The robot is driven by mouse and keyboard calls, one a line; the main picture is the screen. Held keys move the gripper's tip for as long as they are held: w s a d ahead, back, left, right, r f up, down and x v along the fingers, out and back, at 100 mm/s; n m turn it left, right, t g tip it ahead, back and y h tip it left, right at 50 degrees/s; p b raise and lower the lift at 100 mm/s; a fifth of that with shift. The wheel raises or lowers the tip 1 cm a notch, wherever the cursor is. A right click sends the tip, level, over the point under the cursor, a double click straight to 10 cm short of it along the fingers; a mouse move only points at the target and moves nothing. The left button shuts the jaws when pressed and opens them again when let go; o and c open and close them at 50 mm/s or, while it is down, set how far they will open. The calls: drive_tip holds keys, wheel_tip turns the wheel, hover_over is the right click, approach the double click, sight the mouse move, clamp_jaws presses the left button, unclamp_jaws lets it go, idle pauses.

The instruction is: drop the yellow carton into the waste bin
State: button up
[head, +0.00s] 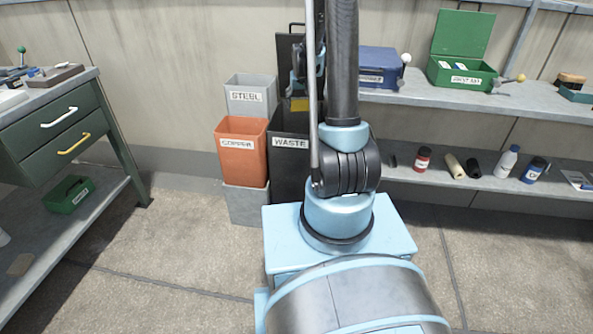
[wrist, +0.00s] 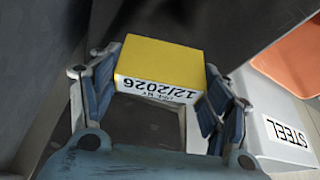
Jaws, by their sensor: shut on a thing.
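The yellow carton (wrist: 160,62) carries a white label reading 12/2026 and sits between the two fingers of my gripper (wrist: 158,78) in the wrist view. The fingers press on its left and right sides. A small part of the carton (head: 299,104) shows in the head view beside my arm, at the mouth of the waste bin. The black waste bin (head: 288,166) has a WASTE label and its lid (head: 288,58) stands open. Dark bin surfaces surround the carton in the wrist view. I cannot tell how far inside the rim it is. My arm hides the bin's right side.
The orange copper bin (head: 240,160) and grey steel bin (head: 250,95) stand left of the waste bin. A green-drawered bench (head: 60,125) is at left. Shelves (head: 440,92) with a blue box (head: 378,66) and green first-aid box (head: 462,72) are at right.

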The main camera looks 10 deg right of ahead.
sight(300, 109)
drive_tip(key=shift+d+f, duration=0.15)
drive_tip(key=shift+f, duration=2.1)
drive_tip(key=o, duration=1.1)
drive_tip(key=shift+r, duration=0.1)
drive_tip(key=v, duration=1.1)
drive_tip(key=shift+s+r, duration=0.2)
drive_tip(key=shift+r, duration=0.1)
